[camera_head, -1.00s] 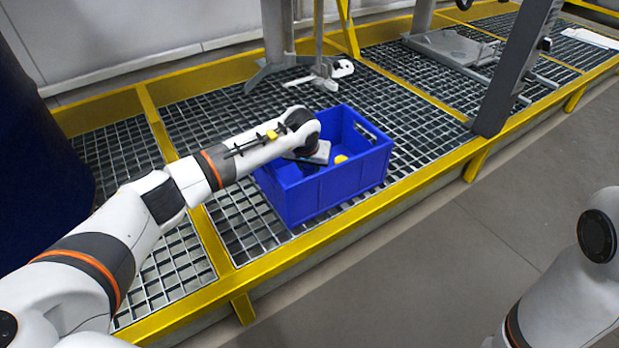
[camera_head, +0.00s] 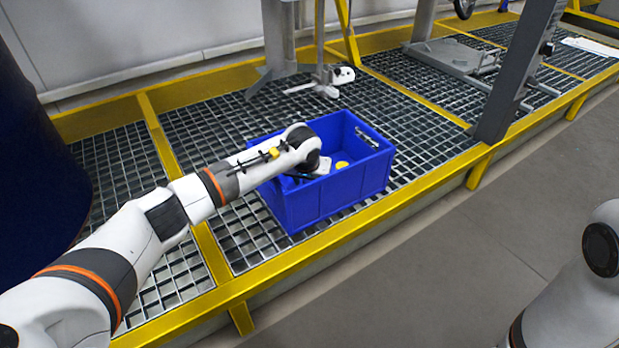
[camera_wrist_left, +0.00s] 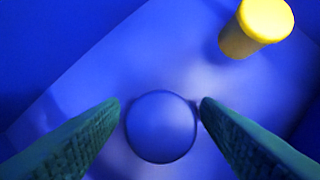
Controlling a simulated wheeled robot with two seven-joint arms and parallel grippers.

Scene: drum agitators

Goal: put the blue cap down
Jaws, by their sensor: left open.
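The blue cap (camera_wrist_left: 161,127) rests on the floor of the blue crate in the left wrist view, its round top facing up. My left gripper (camera_wrist_left: 160,106) is open, with one green-lined finger on each side of the cap and a small gap at each side. In the head view my left arm reaches down into the blue crate (camera_head: 330,199), and its fingers and the cap are hidden there by the wrist and the crate wall. My right gripper is out of view; only part of my right arm shows.
A yellow cap (camera_wrist_left: 265,19) on the crate floor stands beyond the blue one; it also shows in the head view (camera_head: 342,164). The crate stands on a metal grating (camera_head: 425,115) with yellow edges. A grey post (camera_head: 520,70) rises at the right.

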